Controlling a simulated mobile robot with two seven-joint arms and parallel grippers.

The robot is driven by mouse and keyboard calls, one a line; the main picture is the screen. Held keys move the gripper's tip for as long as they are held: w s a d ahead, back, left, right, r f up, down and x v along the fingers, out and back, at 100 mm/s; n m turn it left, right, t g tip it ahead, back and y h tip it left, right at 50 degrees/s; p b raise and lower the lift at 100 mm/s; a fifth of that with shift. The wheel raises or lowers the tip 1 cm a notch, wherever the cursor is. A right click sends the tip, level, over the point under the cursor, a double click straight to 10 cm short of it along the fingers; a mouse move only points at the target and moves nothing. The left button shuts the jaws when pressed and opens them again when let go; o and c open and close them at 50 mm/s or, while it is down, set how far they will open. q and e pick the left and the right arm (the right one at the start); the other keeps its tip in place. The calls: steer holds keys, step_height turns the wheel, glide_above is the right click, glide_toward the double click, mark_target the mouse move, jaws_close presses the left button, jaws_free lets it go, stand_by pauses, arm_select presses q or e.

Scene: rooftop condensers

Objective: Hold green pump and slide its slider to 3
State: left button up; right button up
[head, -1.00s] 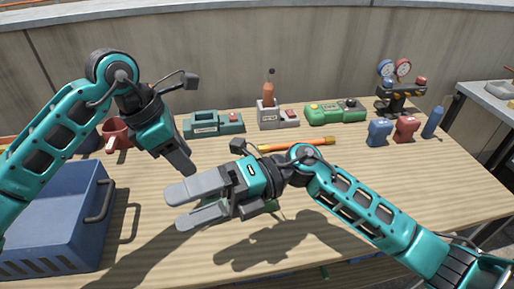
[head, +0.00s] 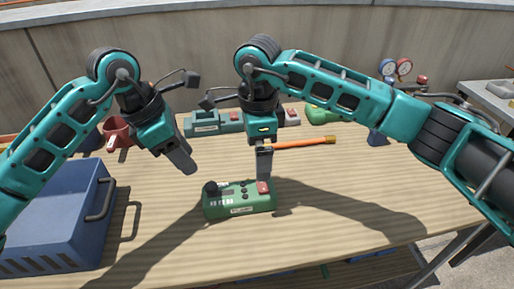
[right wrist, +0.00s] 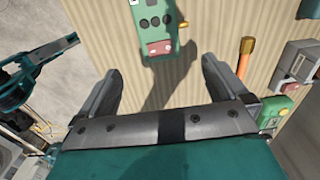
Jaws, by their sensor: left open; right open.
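The green pump (head: 227,208) lies on the table in front of me, with a black knob at its left end, small dark buttons and a red button at its right end. Its label and scale are too small to read. In the right wrist view the pump (right wrist: 147,28) shows beyond the fingertips, partly cut off at the top. My right gripper (head: 264,165) points down, open and empty, near the pump's right end; it also shows in the right wrist view (right wrist: 163,75). My left gripper (head: 184,163) is open and empty, above the table left of and behind the pump.
A blue toolbox (head: 52,215) stands at left, with a red mug (head: 117,131) behind it. A teal device (head: 204,123), an orange-handled tool (head: 305,142) and another green device (head: 319,114) lie farther back. Gauges (head: 397,67) stand at back right. The front right table is clear.

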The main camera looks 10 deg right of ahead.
mark_target(258, 186)
step_height(258, 186, down, 12)
steer(key=shift+f, duration=0.2)
steer(key=shift+c, duration=0.5)
